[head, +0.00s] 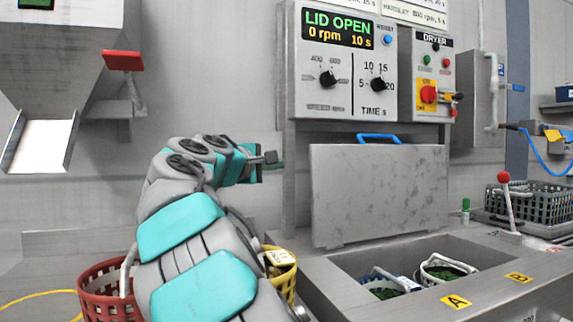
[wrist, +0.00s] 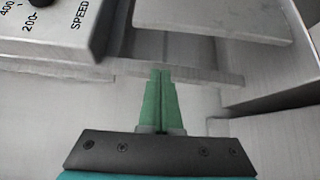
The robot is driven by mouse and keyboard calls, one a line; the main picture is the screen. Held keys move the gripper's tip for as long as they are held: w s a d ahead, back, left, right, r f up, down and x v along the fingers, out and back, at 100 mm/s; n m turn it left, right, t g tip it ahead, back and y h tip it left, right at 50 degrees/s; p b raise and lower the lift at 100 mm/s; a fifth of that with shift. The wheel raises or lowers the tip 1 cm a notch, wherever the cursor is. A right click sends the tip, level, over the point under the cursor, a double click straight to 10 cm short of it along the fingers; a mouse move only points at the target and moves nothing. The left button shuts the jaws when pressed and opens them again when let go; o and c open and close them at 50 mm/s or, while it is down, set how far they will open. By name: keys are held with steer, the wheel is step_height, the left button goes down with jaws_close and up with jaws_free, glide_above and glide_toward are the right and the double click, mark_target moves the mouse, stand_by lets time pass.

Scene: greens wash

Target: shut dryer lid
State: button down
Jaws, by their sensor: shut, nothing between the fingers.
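The dryer lid (head: 380,195) is a grey metal panel with a blue handle (head: 378,138) on its top edge. It stands raised, nearly upright, behind the open dryer well (head: 345,262). The display (head: 338,28) above reads LID OPEN, 0 rpm, 10 s. My gripper (head: 282,163) is to the left of the lid, at about its upper height, apart from it in the head view. In the wrist view its green fingers (wrist: 160,75) are together and empty. A flat grey panel, perhaps the lid, shows at top right there; I cannot tell for sure.
Two small baskets with greens sit in the well, a blue-rimmed one (head: 385,281) and a white one (head: 447,268). A red-knobbed lever (head: 504,178) stands to the right. Red (head: 106,290) and yellow (head: 283,272) baskets are below my arm. The control panel (wrist: 60,25) is close at upper left.

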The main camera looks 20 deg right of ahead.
steer(key=w+d+b, duration=0.2)
steer(key=d, duration=0.5)
steer(key=shift+d, duration=0.15)
stand_by(0.4)
steer(key=shift+f, duration=0.1)
steer(key=shift+s, duration=0.1)
